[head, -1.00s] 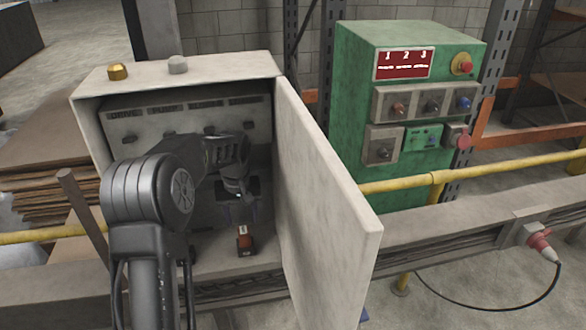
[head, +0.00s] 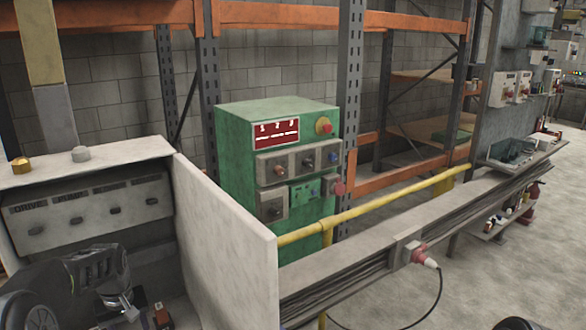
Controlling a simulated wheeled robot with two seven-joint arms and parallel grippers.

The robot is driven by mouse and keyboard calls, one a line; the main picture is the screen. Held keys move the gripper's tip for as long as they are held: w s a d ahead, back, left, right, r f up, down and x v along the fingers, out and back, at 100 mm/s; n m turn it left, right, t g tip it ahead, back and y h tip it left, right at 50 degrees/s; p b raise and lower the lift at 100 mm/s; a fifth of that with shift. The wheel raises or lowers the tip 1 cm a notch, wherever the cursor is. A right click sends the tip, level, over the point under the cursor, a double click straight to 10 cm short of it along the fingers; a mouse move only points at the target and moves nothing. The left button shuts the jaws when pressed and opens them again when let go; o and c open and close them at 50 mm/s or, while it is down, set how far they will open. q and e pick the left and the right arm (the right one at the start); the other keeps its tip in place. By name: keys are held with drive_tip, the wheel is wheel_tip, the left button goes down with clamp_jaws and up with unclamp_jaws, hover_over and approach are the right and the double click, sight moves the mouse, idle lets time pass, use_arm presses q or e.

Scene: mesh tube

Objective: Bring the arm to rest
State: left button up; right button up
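My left arm (head: 75,282) reaches in from the lower left, in front of the open grey cabinet (head: 95,160). My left gripper (head: 128,312) is at the bottom edge of the head view, beside a small red-orange switch (head: 162,315) low in the cabinet. Its fingertips are cut off or hidden, so I cannot tell whether it is open or touching the switch. A small dark part at the bottom right edge (head: 515,323) may be my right arm; the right gripper is not seen.
The cabinet door (head: 225,240) stands open at the right. Beyond are a green control box (head: 235,160), a yellow rail (head: 375,210) and a cable trunking (head: 350,275) with a red plug (head: 418,256). Orange racking (head: 290,15) stands behind.

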use_arm(q)
drive_tip(key=d+f+m+t+h, duration=0.2)
drive_tip(key=d+f+m+t, duration=0.15)
drive_tip(key=d+f, duration=1.25)
drive_tip(key=s+d+f+g+h, duration=0.1)
drive_tip(key=s+d+f, duration=0.2)
drive_tip(key=s+d, duration=0.3)
drive_tip(key=s+d+f+m+g+h, duration=0.1)
drive_tip(key=s+d+f, duration=0.2)
drive_tip(key=s+d, duration=0.4)
drive_tip(key=s+d+f+m+g+h, duration=0.1)
drive_tip(key=s+d, duration=0.5)
drive_tip(key=s, duration=0.9)
wheel_tip(320, 180, down, 3)
drive_tip(key=shift+s+d+r+g, duration=0.15)
drive_tip(key=shift+s+g, duration=0.15)
drive_tip(key=shift+g, duration=0.25)
drive_tip(key=shift+c, duration=0.4)
